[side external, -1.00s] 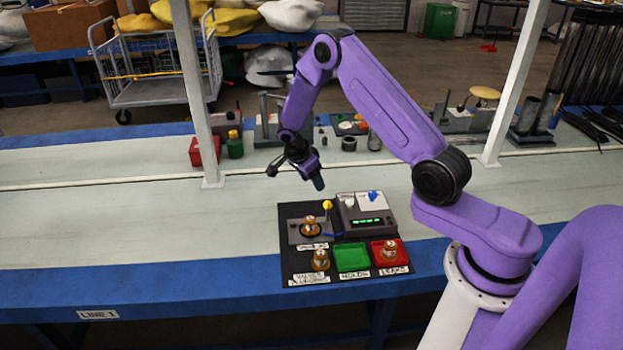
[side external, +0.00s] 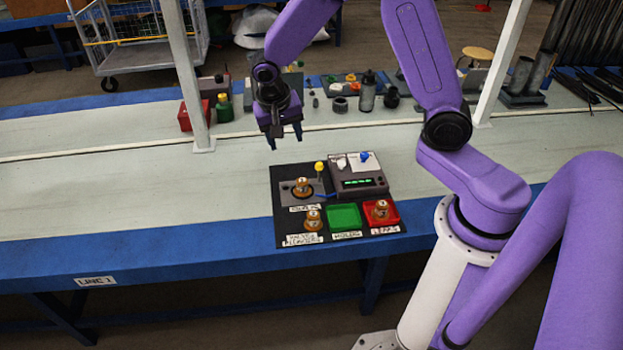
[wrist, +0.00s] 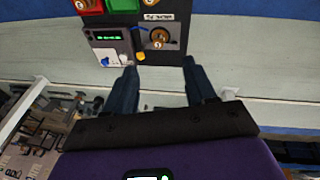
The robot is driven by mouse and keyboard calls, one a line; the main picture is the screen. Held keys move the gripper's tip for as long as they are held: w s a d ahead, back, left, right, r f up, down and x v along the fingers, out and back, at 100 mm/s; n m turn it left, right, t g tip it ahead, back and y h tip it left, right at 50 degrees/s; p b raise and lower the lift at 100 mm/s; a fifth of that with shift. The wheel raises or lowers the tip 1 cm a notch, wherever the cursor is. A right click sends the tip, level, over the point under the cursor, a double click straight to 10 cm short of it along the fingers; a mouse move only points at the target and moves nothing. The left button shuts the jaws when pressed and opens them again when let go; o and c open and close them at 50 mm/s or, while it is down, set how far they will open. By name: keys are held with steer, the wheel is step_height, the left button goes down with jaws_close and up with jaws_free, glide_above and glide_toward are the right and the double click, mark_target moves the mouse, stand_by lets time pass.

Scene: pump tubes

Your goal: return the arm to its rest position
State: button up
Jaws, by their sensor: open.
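My gripper (side external: 286,140) is open and empty in the side external view, held in the air above the bench behind the black board (side external: 268,195). Its two spread fingers also show in the wrist view (wrist: 158,75), with nothing between them. The board holds a brass-coloured valve (side external: 302,187) on the grey test stand, another valve (side external: 313,217) at the front left, and a third valve (side external: 380,209) in the red tray (side external: 391,222). The green tray (side external: 344,216) looks empty. A grey box (side external: 357,183) with green lights stands at the back right of the board.
A white post (side external: 192,80) rises left of my gripper, and another post (side external: 505,65) stands to the right. A green bottle (side external: 224,108), a red box (side external: 186,117) and a dark flask (side external: 367,92) stand along the back. The pale bench left of the board is clear.

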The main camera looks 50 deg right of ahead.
steer(key=s+a+r+n+y, duration=0.1)
steer(key=s+r+n, duration=0.1)
steer(key=s+n, duration=0.4)
steer(key=s+a+r+n+y, duration=0.1)
steer(key=s+r+n, duration=0.2)
steer(key=s+n, duration=0.4)
steer(key=s+a+r+n+y, duration=0.1)
steer(key=s+r+n, duration=0.2)
steer(key=s+n, duration=0.4)
steer(key=shift+s+a+r+g+y, duration=0.15)
steer(key=shift+s+a+g+y, duration=0.15)
steer(key=shift+s, duration=3.75)
